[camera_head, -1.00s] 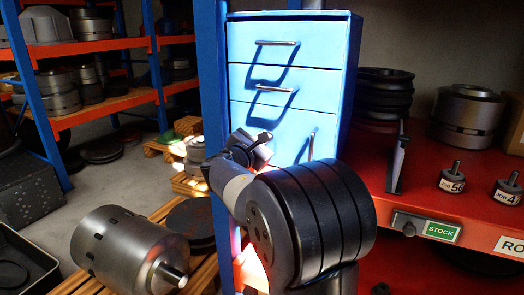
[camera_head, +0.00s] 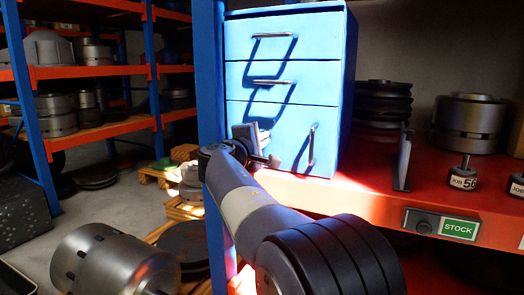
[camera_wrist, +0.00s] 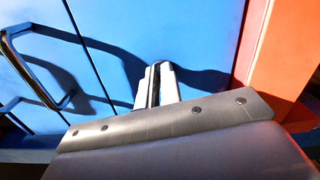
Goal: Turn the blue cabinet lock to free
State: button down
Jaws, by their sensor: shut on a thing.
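The blue cabinet (camera_head: 240,75) stands on the red shelf, with two drawers above a door that has an upright handle (camera_head: 311,145). My gripper (camera_head: 258,142) is at the lower left of the cabinet's front, left of that handle. In the wrist view its two pale fingers (camera_wrist: 156,78) are close together against the blue front, shut on a small dark thing between them. This appears to be the cabinet lock, mostly hidden by the fingers. I cannot tell which way the lock is turned.
The red shelf (camera_head: 350,198) runs right from the cabinet, with a green STOCK sign (camera_head: 460,229) on its front edge. A blue post (camera_head: 211,60) stands close at the cabinet's left. Dark rings (camera_head: 383,105) and a rotor (camera_head: 468,118) stand at the right.

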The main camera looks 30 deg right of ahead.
jog(key=shift+f+m+b, duration=0.2)
jog(key=shift+m+b, duration=0.55)
jog(key=shift+m, duration=0.15)
jog(key=c, duration=1.6)
grip_release()
jog(key=shift+r, duration=0.1)
jog(key=p+v, duration=0.1)
jog(key=v, duration=0.9)
jog(key=shift+s+a+p, duration=0.3)
jog(key=shift+p, duration=0.05)
